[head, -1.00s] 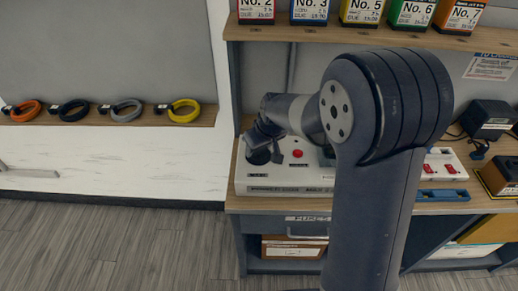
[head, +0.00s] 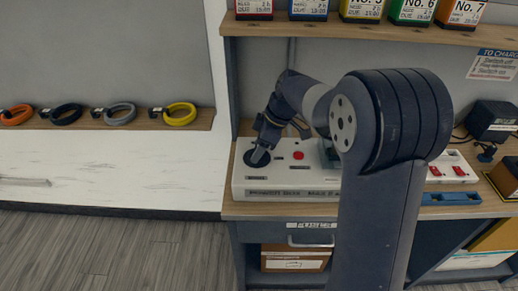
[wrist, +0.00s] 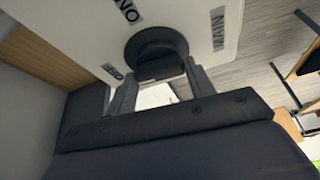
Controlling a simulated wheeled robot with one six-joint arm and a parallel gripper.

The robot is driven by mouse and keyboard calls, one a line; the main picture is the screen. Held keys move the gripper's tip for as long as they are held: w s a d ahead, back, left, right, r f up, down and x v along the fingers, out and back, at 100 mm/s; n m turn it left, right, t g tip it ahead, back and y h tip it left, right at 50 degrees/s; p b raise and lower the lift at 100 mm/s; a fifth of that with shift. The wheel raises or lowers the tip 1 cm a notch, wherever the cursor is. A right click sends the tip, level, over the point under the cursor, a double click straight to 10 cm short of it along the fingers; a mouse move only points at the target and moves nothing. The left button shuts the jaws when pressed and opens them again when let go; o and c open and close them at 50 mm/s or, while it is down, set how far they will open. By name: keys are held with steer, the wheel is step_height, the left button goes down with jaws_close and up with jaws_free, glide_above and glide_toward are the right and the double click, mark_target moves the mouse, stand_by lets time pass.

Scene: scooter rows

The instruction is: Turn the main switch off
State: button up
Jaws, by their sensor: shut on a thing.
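The main switch is a round black knob (head: 257,158) on the left end of the white panel (head: 290,192). In the wrist view the knob (wrist: 152,45) has a raised grip bar, with the label MAIN beside it and an ON label above it. My gripper (head: 260,150) reaches down onto the knob from above. In the wrist view my gripper (wrist: 157,75) has one finger on each side of the grip bar and is shut on it. The bar's exact angle is hard to tell.
A red button (head: 298,156) sits on the panel right of the knob. A shelf (head: 380,32) with several boxes hangs above. A charger (head: 492,121) and a white unit with red switches (head: 450,168) stand to the right. My arm hides the bench's middle.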

steer(key=shift+n+g, duration=0.3)
steer(key=shift+n, duration=0.3)
steer(key=o, duration=1)
steer(key=v, duration=1)
steer(key=shift+w+d+r, duration=0.1)
steer(key=shift+r, duration=0.3)
steer(key=shift+f, duration=0.15)
steer(key=x, duration=1)
steer(key=shift+f, duration=0.3)
